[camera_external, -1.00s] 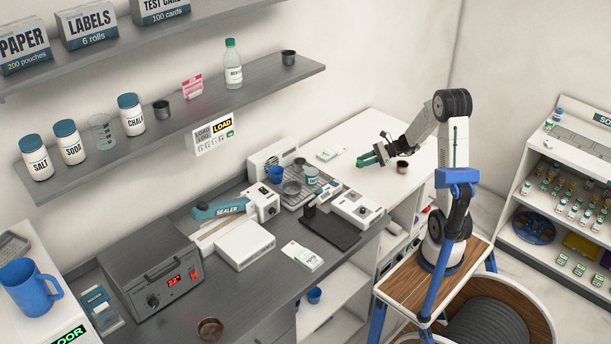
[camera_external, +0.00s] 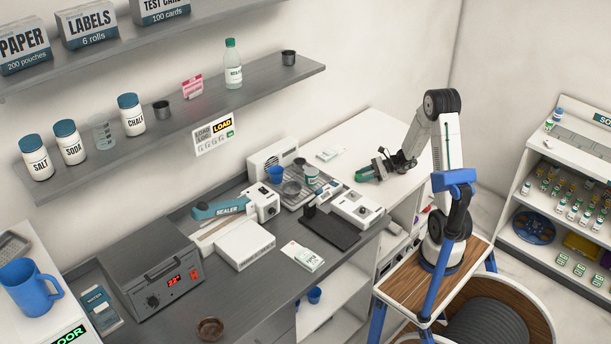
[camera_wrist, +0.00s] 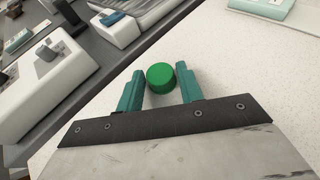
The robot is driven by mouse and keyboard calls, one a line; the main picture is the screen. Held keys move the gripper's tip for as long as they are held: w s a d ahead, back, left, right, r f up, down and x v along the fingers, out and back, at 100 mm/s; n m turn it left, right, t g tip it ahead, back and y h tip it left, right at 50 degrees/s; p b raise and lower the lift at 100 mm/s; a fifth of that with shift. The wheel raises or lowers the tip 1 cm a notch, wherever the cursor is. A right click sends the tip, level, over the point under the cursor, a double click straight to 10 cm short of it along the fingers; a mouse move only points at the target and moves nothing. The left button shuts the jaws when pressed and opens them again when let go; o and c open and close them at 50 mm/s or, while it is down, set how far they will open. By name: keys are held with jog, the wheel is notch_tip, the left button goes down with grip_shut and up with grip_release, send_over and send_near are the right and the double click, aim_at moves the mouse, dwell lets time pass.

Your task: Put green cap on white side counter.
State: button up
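The green cap (camera_wrist: 161,77) sits between the fingertips of my gripper (camera_wrist: 160,82) in the wrist view, with a finger close against each side. The white side counter (camera_wrist: 225,65) lies directly beyond it. In the external view my gripper (camera_external: 370,171) is low over the left part of the white side counter (camera_external: 401,186). I cannot make the cap out apart from the green fingers there. Whether the cap touches the counter is not clear.
A white device (camera_external: 357,208) and a grey tray (camera_external: 292,194) with cups stand on the dark counter left of my gripper. A small packet (camera_external: 330,153) lies on the white counter behind. The counter around the cap is clear.

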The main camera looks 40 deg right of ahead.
jog(key=shift+o, duration=0.9)
jog(key=shift+r, duration=0.1)
